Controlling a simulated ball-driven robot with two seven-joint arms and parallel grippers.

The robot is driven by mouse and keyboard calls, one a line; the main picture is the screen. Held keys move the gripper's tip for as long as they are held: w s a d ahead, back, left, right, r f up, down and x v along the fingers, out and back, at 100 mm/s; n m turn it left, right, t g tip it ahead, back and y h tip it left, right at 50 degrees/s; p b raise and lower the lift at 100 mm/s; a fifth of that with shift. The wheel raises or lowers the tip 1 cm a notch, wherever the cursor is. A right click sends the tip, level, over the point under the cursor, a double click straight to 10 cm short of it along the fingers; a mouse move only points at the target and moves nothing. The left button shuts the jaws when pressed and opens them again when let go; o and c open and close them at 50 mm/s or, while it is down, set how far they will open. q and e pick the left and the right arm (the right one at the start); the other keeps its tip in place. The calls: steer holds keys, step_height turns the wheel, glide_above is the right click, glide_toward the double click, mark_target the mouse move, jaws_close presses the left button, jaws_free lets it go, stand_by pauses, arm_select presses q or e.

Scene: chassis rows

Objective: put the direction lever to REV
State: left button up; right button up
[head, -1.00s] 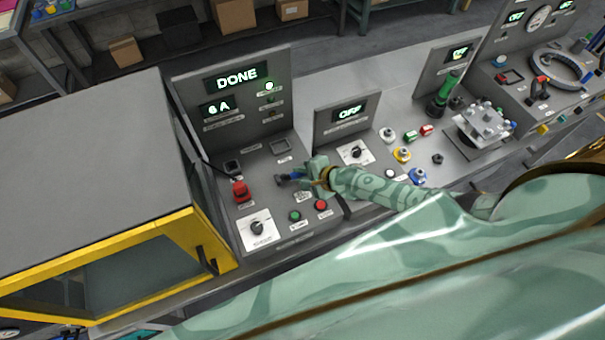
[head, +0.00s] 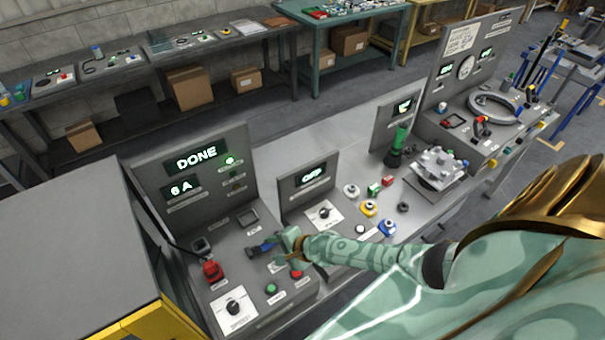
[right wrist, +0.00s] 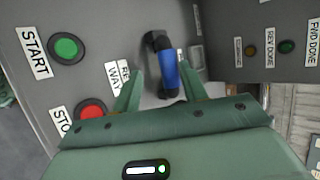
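The direction lever, with a blue handle (head: 262,248), is on the sloped panel under the DONE display (head: 196,157). My right gripper (head: 281,243) is at the lever, reaching in from the right. In the right wrist view the blue handle (right wrist: 169,70) lies between the fingertips of my right gripper (right wrist: 163,80), with a gap on the left finger's side. The fingers look open around it. A label partly reading "RE" and "WAY" (right wrist: 118,76) is beside the lever, partly hidden by a finger. My left gripper is not in view.
A green START button (right wrist: 66,47) and a red stop button (right wrist: 91,111) are close to the lever. A red mushroom button (head: 212,271) and a white-plated knob (head: 233,307) are left of it. A smaller panel reading OFF (head: 310,175) stands to the right.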

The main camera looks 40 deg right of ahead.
steer(key=p+v, duration=0.5)
steer(key=v, duration=1)
steer(key=shift+s+r, duration=0.2)
steer(key=shift+r, duration=0.05)
